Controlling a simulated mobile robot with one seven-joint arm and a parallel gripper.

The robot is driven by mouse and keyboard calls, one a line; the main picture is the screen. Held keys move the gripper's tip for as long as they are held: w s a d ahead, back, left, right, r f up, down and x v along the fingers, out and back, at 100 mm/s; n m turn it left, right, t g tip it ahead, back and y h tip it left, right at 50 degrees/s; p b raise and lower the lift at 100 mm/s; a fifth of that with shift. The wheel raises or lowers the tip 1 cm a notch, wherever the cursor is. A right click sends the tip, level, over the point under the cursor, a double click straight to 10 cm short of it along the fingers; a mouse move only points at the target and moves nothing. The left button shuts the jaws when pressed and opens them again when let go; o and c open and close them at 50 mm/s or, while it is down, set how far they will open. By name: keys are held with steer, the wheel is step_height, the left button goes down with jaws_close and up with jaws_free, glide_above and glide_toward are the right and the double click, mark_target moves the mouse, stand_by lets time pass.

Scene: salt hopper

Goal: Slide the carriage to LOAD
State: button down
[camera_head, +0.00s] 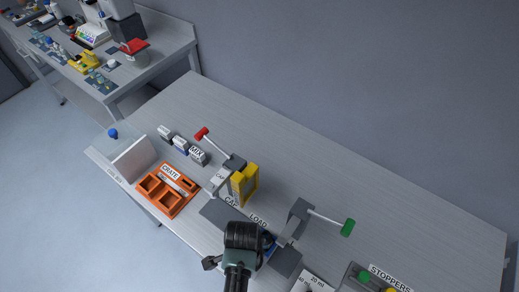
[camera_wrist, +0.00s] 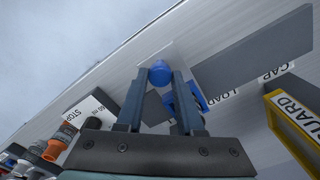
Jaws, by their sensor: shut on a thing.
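The carriage shows as a blue ball knob (camera_wrist: 160,72) and a blue part (camera_wrist: 186,104) on the rail. In the wrist view my gripper (camera_wrist: 160,78) is shut on the knob. The LOAD label (camera_wrist: 222,100) lies just right of the blue part, and the CAP label (camera_wrist: 275,72) is further right. In the head view my gripper (camera_head: 258,245) is low in the middle, beside the LOAD label (camera_head: 258,220). Only a little blue of the carriage (camera_head: 270,243) shows there; my gripper hides the rest. The dark rail (camera_head: 285,262) runs past it on both sides.
A yellow guard (camera_head: 245,184) and a red-knobbed lever (camera_head: 201,134) stand on the left. A green-knobbed lever (camera_head: 347,228) reaches right from a grey post. An orange crate (camera_head: 168,209) sits further left, the STOPPERS tray (camera_head: 355,276) lower right. The bench behind is clear.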

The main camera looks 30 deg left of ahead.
steer(key=a, duration=0.6)
steer(key=shift+w+a, duration=0.1)
steer(key=c, duration=0.5)
jaws_free()
step_height(320, 180, up, 13)
steer(key=shift+b, duration=0.9)
steer(key=shift+w, duration=0.1)
